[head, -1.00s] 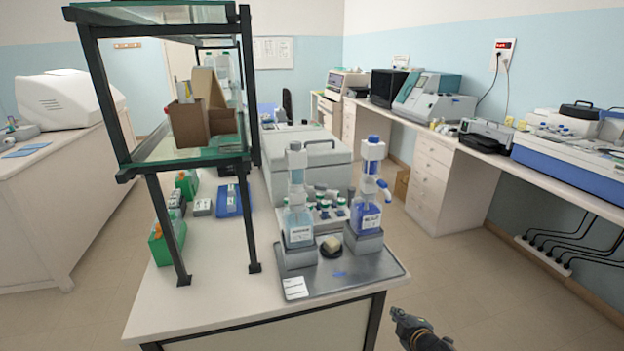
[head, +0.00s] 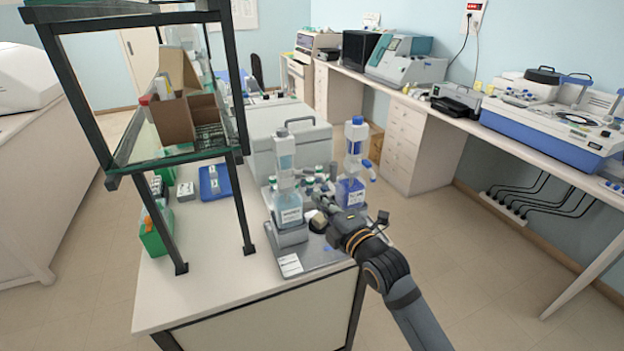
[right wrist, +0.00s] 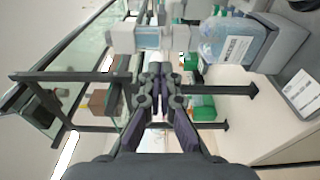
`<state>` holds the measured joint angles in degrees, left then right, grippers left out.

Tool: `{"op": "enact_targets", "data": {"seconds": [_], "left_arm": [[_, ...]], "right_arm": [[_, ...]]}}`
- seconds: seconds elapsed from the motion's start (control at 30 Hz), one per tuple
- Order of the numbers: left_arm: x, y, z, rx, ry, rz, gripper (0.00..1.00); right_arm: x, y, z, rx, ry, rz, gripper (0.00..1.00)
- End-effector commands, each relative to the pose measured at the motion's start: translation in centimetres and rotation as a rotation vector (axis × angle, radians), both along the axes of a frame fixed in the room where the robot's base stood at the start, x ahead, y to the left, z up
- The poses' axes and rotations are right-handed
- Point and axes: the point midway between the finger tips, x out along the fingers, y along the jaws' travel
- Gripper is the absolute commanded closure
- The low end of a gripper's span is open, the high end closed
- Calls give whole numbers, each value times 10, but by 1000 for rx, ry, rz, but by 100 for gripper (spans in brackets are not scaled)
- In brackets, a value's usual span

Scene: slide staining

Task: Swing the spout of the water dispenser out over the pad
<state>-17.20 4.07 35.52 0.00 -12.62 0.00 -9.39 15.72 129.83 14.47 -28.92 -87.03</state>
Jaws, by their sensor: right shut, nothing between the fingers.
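The water dispenser (head: 288,207), a bottle of pale blue liquid with a grey-capped column, stands on a grey block at the left of the metal tray (head: 325,256). In the right wrist view the labelled bottle (right wrist: 232,42) is at the upper right. Its spout is not clear to me. The small beige pad (head: 318,223) sits on the tray, partly covered by my gripper. My right gripper (head: 322,200) is shut and empty, between the two dispensers and close to the water dispenser; its closed fingers show in the right wrist view (right wrist: 160,72). My left gripper is not in view.
A second dispenser (head: 350,190) with violet-blue liquid and a blue cap stands close to my right gripper. Small bottles stand behind the pad. A glass shelf rack (head: 170,158) is at the left. A white card (head: 290,265) lies on the tray's front.

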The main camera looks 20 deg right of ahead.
Motion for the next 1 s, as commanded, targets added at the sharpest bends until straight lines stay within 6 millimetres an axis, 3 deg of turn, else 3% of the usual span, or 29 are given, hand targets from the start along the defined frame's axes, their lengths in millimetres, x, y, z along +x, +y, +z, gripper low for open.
{"op": "enact_targets", "data": {"seconds": [0.27,0.43,0.6,1.0], "left_arm": [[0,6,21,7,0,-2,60],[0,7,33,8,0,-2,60],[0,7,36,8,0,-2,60],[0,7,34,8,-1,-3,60]], "right_arm": [[60,12,6,4,-1,2,100],[81,-4,5,-4,0,2,100],[90,-11,2,-2,1,2,100],[91,-12,0,-2,0,3,100]]}}
